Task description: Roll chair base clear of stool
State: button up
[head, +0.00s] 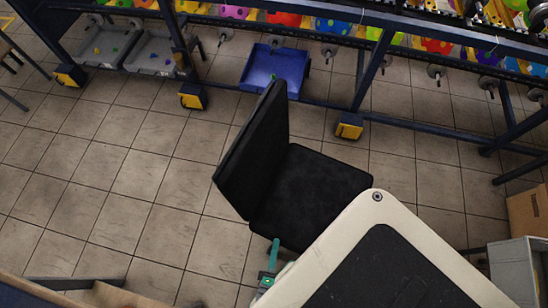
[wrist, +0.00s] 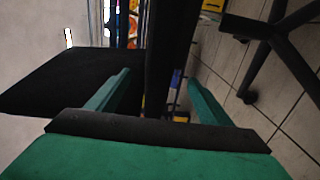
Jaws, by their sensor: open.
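A black office chair stands on the tiled floor in the middle of the head view. Its seat (head: 310,195) is to the right and its upright backrest (head: 255,150) to the left. My gripper (head: 273,248) is at the seat's near edge, partly hidden by my own arm. In the wrist view my teal gripper (wrist: 158,78) is open, with a black panel, apparently the seat seen edge-on, between its fingers. I cannot tell if they touch it. The chair base (wrist: 272,35) shows at the right with casters. No stool is clearly recognisable.
A cardboard box (head: 528,212) is at the right. Floor (head: 110,170) left of the chair is clear.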

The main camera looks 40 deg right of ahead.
aim_at(281, 224)
jog(key=shift+s+d, duration=0.15)
jog(key=shift+s, duration=0.1)
jog(key=shift+x, duration=5.3)
jog(key=shift+w, duration=0.1)
grip_shut()
